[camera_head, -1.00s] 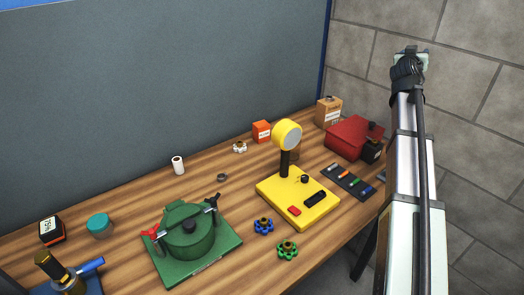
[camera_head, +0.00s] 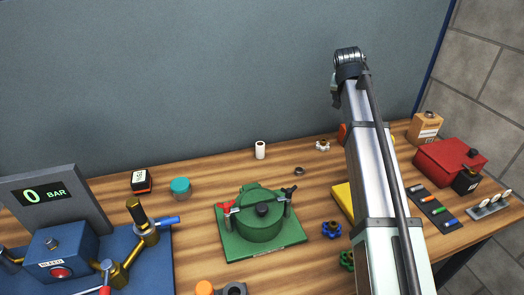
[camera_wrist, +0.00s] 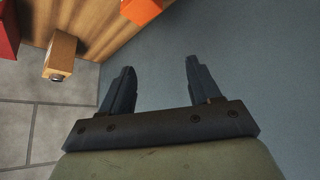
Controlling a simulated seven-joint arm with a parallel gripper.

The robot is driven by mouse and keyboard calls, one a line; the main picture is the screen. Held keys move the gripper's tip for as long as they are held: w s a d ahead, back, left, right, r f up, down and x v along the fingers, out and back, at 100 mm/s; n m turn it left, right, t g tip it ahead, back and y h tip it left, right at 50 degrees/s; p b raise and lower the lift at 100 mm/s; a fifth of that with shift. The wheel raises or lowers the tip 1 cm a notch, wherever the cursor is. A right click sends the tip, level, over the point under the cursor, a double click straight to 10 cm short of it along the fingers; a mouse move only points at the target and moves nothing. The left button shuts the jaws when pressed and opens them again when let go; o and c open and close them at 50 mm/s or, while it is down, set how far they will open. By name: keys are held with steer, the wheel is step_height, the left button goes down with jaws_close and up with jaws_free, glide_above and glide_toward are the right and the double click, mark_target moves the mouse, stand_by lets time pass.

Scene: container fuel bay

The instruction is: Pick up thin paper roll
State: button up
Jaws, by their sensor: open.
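The thin paper roll (camera_head: 260,150) is a small white upright cylinder with a dark hole in its top. It stands near the back of the wooden table, close to the grey wall panel, in the head view. My gripper (camera_wrist: 158,75) shows in the wrist view with its two dark fingers apart and nothing between them. In the head view my arm reaches up at the right, and its end is above and to the right of the roll, well apart from it. The roll is not visible in the wrist view.
A green pressure pot (camera_head: 262,225) stands in front of the roll. A small dark ring (camera_head: 299,170) and a white knob (camera_head: 322,145) lie to its right, a teal jar (camera_head: 180,188) to its left. An orange box (camera_wrist: 141,10) and cardboard box (camera_wrist: 61,55) show in the wrist view.

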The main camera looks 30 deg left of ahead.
steer(key=s+a+f+n+g, duration=0.2)
steer(key=s+a+g, duration=0.1)
steer(key=s+a, duration=0.85)
steer(key=n+g, duration=0.2)
steer(key=g, duration=0.1)
glide_above(260, 147)
step_height(260, 147, down, 2)
steer(key=shift+y, duration=0.3)
steer(key=f, duration=0.4)
steer(key=w+f, duration=0.1)
steer(key=f, duration=0.8)
steer(key=shift+w+a, duration=0.3)
steer(key=shift+a, duration=0.1)
steer(key=c, duration=1.1)
steer(key=shift+r, duration=0.1)
